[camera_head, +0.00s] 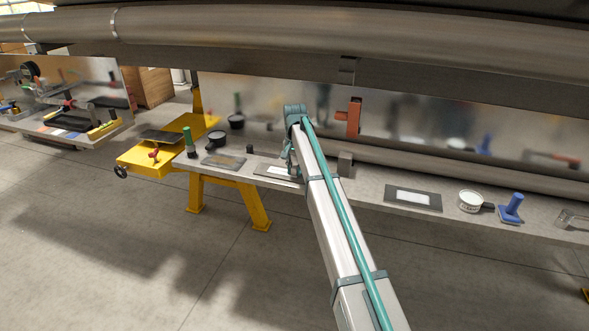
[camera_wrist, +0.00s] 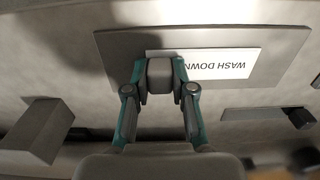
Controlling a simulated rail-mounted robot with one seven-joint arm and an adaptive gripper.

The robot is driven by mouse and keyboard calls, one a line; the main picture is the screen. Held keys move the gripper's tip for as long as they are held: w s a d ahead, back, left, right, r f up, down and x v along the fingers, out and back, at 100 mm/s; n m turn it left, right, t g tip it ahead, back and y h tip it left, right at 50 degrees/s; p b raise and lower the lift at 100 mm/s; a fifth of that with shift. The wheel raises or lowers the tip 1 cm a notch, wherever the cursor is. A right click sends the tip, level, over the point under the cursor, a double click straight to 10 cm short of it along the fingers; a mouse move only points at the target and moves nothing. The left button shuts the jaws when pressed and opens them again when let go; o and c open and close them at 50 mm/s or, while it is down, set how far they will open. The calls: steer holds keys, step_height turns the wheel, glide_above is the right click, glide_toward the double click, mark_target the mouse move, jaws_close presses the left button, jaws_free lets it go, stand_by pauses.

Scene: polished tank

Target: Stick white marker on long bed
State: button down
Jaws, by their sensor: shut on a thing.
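A white marker (camera_wrist: 222,66) lettered "WASH DOWN" lies flat over a long grey plate (camera_wrist: 120,60) in the wrist view. Its left end is hidden behind my gripper (camera_wrist: 160,78). The teal fingers are closed on a grey block at that end, which seems to be the marker's grip. I cannot tell whether marker and plate touch. In the head view my gripper (camera_head: 290,165) is low over the bench, with the white marker (camera_head: 279,171) and its plate (camera_head: 262,169) partly hidden beside it. I cannot tell which plate is the long bed.
The long grey bench (camera_head: 360,190) also bears a plate with a white rectangle (camera_head: 412,197), a white tub (camera_head: 470,201), a blue-handled tool (camera_head: 512,207) and a darker plate (camera_head: 223,161). A grey block (camera_wrist: 38,130) stands left of the gripper. Pipe and polished tank wall rise behind.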

steer(key=c, duration=0.9)
jaws_free()
steer(key=shift+r, duration=0.1)
step_height(320, 180, up, 12)
steer(key=shift+s, duration=0.1)
